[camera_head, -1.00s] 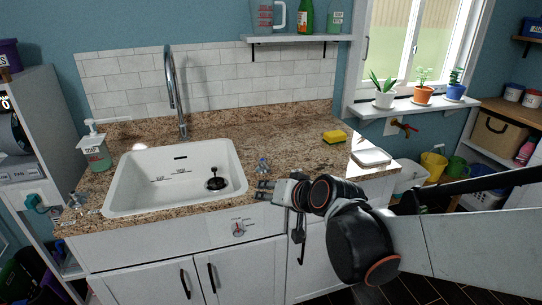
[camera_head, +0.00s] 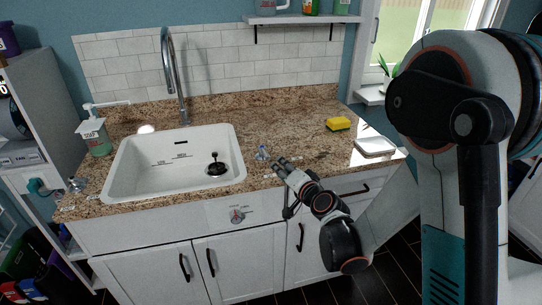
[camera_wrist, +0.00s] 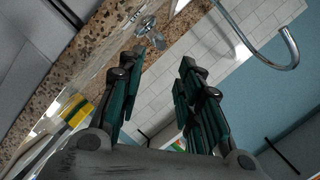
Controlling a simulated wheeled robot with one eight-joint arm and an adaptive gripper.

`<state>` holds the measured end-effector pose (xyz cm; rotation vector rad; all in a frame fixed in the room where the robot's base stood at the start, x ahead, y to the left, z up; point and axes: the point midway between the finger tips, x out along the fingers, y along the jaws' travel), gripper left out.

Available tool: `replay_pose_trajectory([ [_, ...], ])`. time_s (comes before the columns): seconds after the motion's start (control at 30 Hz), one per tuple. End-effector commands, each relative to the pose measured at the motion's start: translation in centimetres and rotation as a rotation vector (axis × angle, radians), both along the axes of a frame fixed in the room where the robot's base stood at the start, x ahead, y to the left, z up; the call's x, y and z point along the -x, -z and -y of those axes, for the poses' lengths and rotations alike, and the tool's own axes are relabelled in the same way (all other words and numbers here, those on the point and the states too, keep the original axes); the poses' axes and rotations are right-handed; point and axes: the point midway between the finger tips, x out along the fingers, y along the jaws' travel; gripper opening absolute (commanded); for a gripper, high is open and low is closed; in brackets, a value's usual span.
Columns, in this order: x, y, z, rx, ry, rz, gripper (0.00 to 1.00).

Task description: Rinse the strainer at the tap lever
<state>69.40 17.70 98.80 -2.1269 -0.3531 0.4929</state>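A dark round strainer with an upright stem (camera_head: 216,167) sits in the right part of the white sink (camera_head: 125,190), apparently over the drain. The tall chrome tap (camera_head: 170,62) stands behind the sink. A small metallic piece (camera_head: 262,152), which looks like the tap lever, stands on the counter right of the sink; it also shows in the wrist view (camera_wrist: 150,32). My gripper (camera_head: 281,166) is at the counter's front edge, just right of and nearer than this piece. In the wrist view my gripper (camera_wrist: 160,65) has its fingers apart with nothing between them.
A soap bottle (camera_head: 95,135) stands left of the sink. A yellow sponge (camera_head: 339,124) and a white dish (camera_head: 375,146) lie on the granite counter (camera_head: 230,115) at right. My arm blocks much of the right side.

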Motion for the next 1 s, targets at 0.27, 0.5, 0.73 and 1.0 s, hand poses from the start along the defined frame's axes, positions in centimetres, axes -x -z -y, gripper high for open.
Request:
replay_pose_trajectory([
  [0.27,-4.4,1.3,-2.1,0.002,0.0,0.001,0.33],
  [0.5,-8.3,2.3,-4.0,0.002,-0.001,0.0,0.33],
  [0.73,-10.7,2.7,-5.2,0.002,0.0,0.001,0.33],
  [1.0,-11.4,2.7,-5.5,0.002,0.0,0.0,0.33],
])
